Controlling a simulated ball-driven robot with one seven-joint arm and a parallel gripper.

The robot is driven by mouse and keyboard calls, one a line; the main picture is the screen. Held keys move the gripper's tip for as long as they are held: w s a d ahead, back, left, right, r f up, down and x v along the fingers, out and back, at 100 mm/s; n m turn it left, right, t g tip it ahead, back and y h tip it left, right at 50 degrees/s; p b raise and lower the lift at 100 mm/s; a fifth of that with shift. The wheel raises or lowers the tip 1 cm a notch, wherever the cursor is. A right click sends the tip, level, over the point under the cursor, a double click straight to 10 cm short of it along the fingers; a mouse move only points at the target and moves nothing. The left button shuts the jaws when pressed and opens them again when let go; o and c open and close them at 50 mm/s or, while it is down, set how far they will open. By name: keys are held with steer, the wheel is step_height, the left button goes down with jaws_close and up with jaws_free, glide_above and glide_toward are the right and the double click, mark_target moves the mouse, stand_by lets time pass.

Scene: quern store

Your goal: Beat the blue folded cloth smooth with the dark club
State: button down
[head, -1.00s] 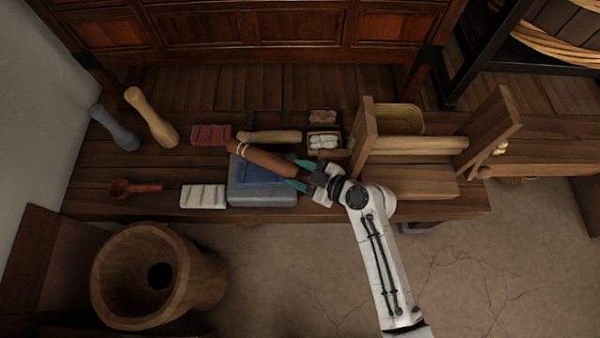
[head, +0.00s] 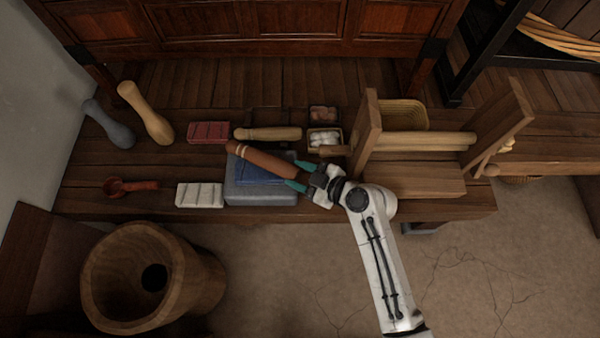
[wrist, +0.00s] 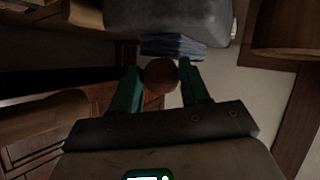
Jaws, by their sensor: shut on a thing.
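The dark club (head: 262,159) is reddish brown with pale bands near its far end. My gripper (head: 298,176) has its green fingers shut on the club's near end, at the right. The club slants up and left across the blue folded cloth (head: 258,174); I cannot tell whether it touches. The cloth lies on a grey block (head: 261,193), and the club hides part of it. In the wrist view the club's round end (wrist: 160,74) sits between the fingers, with the cloth (wrist: 172,46) and block (wrist: 165,16) beyond.
A white ridged block (head: 199,195) and red ladle (head: 130,186) lie left. Behind are a red ridged block (head: 208,132), a pale roller (head: 267,134), and grey (head: 109,125) and pale (head: 146,114) clubs. A wooden frame (head: 366,130) stands right; a large mortar (head: 140,278) stands front left.

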steer(key=shift+r+p, duration=1.1)
steer(key=shift+r, duration=0.75)
steer(key=shift+r, duration=0.1)
step_height(320, 180, up, 6)
steer(key=p, duration=0.4)
